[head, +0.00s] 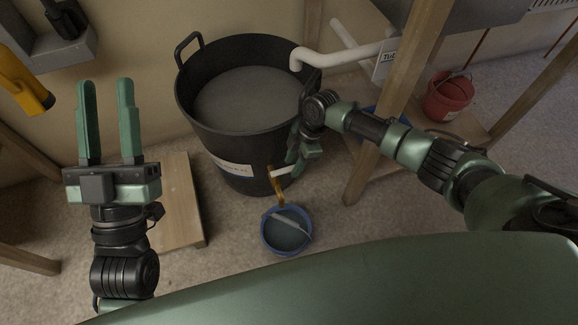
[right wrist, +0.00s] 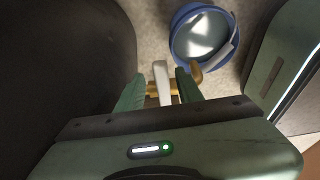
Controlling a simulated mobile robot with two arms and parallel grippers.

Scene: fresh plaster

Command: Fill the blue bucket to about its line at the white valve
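The blue bucket (head: 264,243) stands on the floor below the brass tap of a big black tub (head: 215,140). Greyish water shows inside it; its line cannot be made out. The bucket also shows in the right wrist view (right wrist: 176,50). The white valve lever (right wrist: 161,78) sits on the brass tap; it shows in the head view too (head: 280,172). My right gripper (right wrist: 161,76) has its fingers apart on either side of the lever, with gaps visible. Whether water is running from the spout is unclear. My left gripper (head: 106,82) is open, empty and raised at the left.
The tub holds grey water, and a white pipe (head: 340,57) reaches over its rim. A wooden platform (head: 180,200) lies left of the tub. A wooden post (head: 372,150) stands to the right. A red bucket (head: 447,98) is further right. Floor around the blue bucket is clear.

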